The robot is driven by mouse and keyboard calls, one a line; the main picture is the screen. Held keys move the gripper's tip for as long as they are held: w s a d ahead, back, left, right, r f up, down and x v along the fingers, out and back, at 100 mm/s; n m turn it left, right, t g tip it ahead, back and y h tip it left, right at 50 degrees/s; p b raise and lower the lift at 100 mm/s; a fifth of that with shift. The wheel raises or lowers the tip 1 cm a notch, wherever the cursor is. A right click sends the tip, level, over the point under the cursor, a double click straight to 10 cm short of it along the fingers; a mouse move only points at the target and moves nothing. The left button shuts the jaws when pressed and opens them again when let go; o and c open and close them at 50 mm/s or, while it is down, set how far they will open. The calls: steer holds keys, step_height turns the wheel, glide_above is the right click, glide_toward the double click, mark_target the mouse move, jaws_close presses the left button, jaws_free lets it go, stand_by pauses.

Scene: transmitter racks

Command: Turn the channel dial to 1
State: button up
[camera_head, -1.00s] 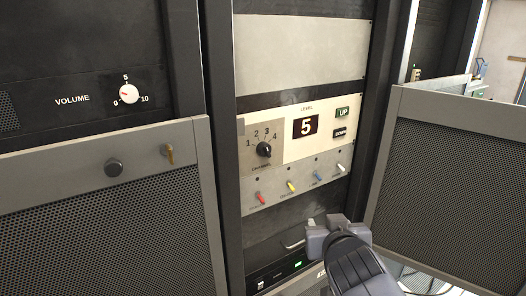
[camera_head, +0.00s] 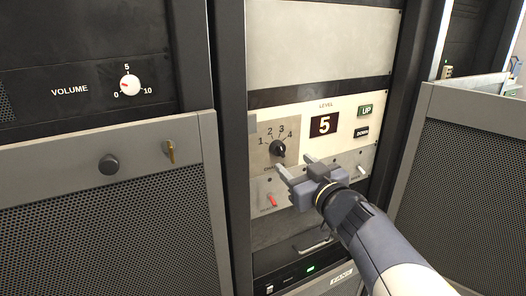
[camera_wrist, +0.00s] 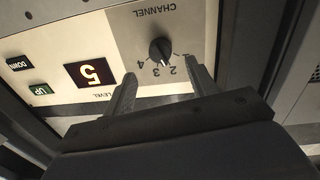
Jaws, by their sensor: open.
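The channel dial (camera_head: 278,148) is a black round knob on a beige plate, with the numbers 1 to 4 arched above it. In the wrist view the dial (camera_wrist: 160,51) appears upside down, between and beyond the fingertips. Its pointer is too small to read with certainty; it seems to face the 2 and 3 side. My gripper (camera_head: 294,163) is open and empty, just below and to the right of the dial in the head view. In the wrist view, my gripper (camera_wrist: 161,74) has its two fingers spread, with the dial not between them.
The level display (camera_head: 324,125) shows 5, beside the UP button (camera_head: 365,111) and DOWN button (camera_head: 361,133). A volume knob (camera_head: 130,86) and mesh doors (camera_head: 110,225) flank the rack.

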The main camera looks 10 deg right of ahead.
mark_target(282, 153)
steer(key=x, duration=0.6)
steer(key=shift+w+a, duration=0.1)
steer(key=shift+w, duration=0.25)
steer(key=c, duration=1)
steer(key=n+b, duration=0.2)
steer(key=n, duration=0.1)
steer(key=shift+f+n, duration=0.15)
steer(key=shift+n, duration=0.15)
steer(key=shift+n+b, duration=1.3)
steer(key=shift+n, duration=0.9)
steer(key=o, duration=1)
